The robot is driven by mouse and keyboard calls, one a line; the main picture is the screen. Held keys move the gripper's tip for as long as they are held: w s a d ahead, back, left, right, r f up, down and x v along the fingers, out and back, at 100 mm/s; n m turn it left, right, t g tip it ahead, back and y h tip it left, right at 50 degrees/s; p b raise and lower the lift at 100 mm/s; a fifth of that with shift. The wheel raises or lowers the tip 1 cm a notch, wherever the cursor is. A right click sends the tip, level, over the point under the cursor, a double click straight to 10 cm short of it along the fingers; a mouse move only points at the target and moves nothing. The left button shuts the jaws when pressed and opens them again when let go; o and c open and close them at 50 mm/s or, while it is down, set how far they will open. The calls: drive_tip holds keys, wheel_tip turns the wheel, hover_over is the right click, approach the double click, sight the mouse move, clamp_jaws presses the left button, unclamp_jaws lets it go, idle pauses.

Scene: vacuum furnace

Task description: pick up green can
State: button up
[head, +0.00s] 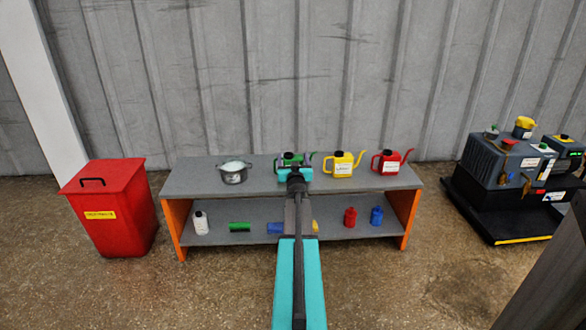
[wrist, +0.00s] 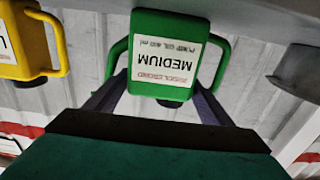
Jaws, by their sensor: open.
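The green can (head: 287,157) stands on the top of the grey shelf, mostly hidden behind my arm in the head view. In the wrist view the picture is upside down, and the green can (wrist: 165,50) shows close up with a white label reading MEDIUM and a handle loop on each side. My gripper (head: 294,174) is at the can. In the wrist view my gripper (wrist: 157,100) is open, with one dark finger on each side of the can's lower picture part. I cannot tell whether the fingers touch it.
A yellow can (head: 343,164) and a red can (head: 390,162) stand to the right, a metal pot (head: 234,172) to the left. The lower shelf holds several bottles and a lying green cylinder (head: 240,227). A red bin (head: 110,208) stands left, machinery (head: 510,165) right.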

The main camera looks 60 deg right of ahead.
sight(295, 157)
drive_tip(key=c, duration=0.9)
drive_tip(key=shift+r, duration=0.15)
drive_tip(key=shift+r+p, duration=0.8)
drive_tip(key=shift+s+a+r+p, duration=0.1)
drive_tip(key=shift+s+r+p, duration=0.15)
drive_tip(key=shift+r+p, duration=0.35)
drive_tip(key=shift+s+a+r+p, duration=0.1)
drive_tip(key=shift+s+r+p, duration=0.15)
drive_tip(key=shift+r+p, duration=0.3)
drive_tip(key=s+a+p, duration=0.1)
drive_tip(key=s+p, duration=0.1)
drive_tip(key=s, duration=0.2)
drive_tip(key=s+a+p, duration=0.1)
drive_tip(key=s+p, duration=0.1)
drive_tip(key=s, duration=0.3)
drive_tip(key=s+a+p, duration=0.2)
drive_tip(key=s+p, duration=0.1)
drive_tip(key=s, duration=0.2)
drive_tip(key=shift+s+r, duration=0.15)
drive_tip(key=shift+r, duration=0.25)
